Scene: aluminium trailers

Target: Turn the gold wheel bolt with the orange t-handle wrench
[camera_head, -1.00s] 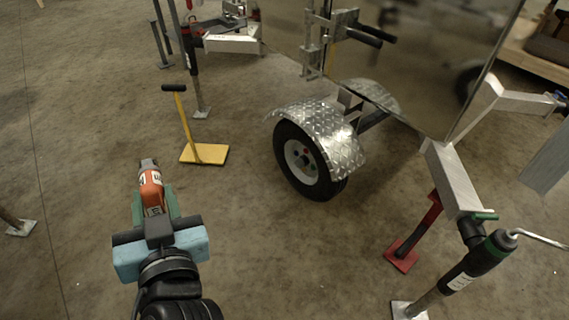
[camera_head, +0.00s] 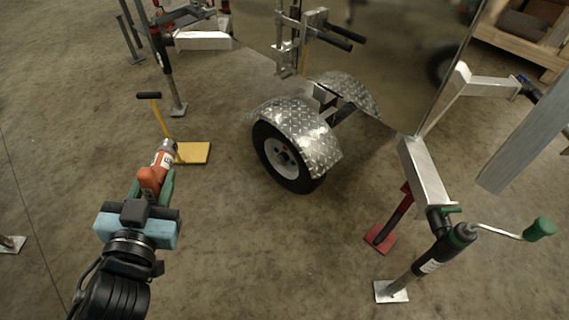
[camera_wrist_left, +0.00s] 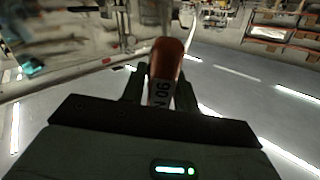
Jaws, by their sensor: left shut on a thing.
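My left gripper (camera_head: 152,188) is shut on an orange-handled tool (camera_head: 153,173) with a metal end pointing away from me. Its orange body also shows in the left wrist view (camera_wrist_left: 166,75), between the two fingers, with black lettering. I cannot make out a T shape on it. The trailer wheel (camera_head: 284,158) has a black tire and a grey rim and stands under a diamond-plate fender. The tool is left of the wheel and apart from it. Small bolts show on the rim, one reddish; I cannot pick out a gold one. My right gripper is not in view.
A yellow stand with a flat base (camera_head: 194,153) is just beyond the tool. A jack with a green crank handle (camera_head: 540,229) and a red-footed stand (camera_head: 381,239) are at the right. The floor between gripper and wheel is clear.

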